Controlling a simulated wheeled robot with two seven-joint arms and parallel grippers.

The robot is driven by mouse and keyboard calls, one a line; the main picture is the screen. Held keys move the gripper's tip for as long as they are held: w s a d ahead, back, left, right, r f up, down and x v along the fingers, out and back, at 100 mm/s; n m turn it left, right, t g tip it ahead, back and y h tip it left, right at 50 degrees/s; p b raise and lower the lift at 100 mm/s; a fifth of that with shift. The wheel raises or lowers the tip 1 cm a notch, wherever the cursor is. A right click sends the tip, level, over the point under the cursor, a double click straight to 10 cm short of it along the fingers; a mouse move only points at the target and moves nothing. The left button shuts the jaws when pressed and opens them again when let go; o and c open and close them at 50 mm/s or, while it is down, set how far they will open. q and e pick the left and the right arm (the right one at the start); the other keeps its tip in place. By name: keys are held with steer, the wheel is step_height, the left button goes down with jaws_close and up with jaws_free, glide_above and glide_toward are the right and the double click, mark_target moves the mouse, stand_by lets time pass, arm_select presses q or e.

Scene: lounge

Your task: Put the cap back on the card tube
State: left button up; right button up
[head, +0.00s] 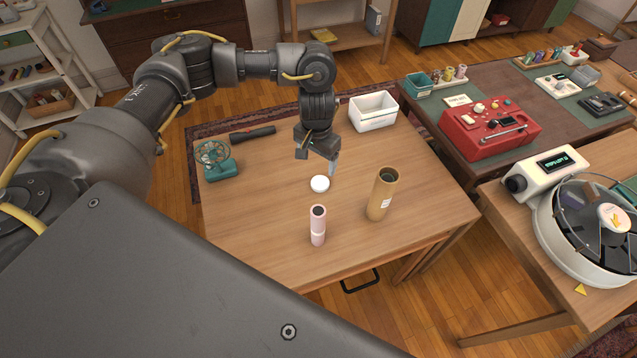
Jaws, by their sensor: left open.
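The card tube (379,198) stands upright on the table (262,217), brown with a dark open top and a small white label. A round white cap (320,184) lies flat on the table to the left of the tube. My left gripper (318,169) is open and points down just above and behind the cap, with its fingers apart. Nothing shows between the fingers. I cannot tell whether a finger touches the cap. My right gripper is not in view.
A pink bottle (318,226) stands in front of the cap. A small green fan (219,166), a black bar-shaped object (252,133) and a white bin (373,111) sit farther back. The table's left front is clear. A red device (488,128) is on another table.

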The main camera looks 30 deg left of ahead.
arm_select(q)
glide_above(320, 182)
steer(key=f, duration=0.4)
steer(key=shift+s+d+f+b, duration=0.2)
steer(key=shift+s+d+b, duration=0.05)
steer(key=shift+d+b, duration=0.1)
steer(key=shift+w+f+g, duration=0.3)
steer(key=shift+w+f, duration=0.15)
steer(key=shift+f, duration=0.4)
steer(key=shift+s+a+f, duration=0.15)
steer(key=shift+s+f, duration=0.05)
steer(key=shift+s, duration=0.1)
steer(key=shift+s+r, duration=0.1)
steer(key=shift+s, duration=0.05)
steer(key=shift+w+f+b, duration=0.25)
steer(key=shift+f+b, duration=0.05)
step_height(320, 182, down, 4)
steer(key=shift+a+f+b, duration=0.15)
steer(key=shift+b, duration=0.7)
steer(key=shift+f, duration=0.25)
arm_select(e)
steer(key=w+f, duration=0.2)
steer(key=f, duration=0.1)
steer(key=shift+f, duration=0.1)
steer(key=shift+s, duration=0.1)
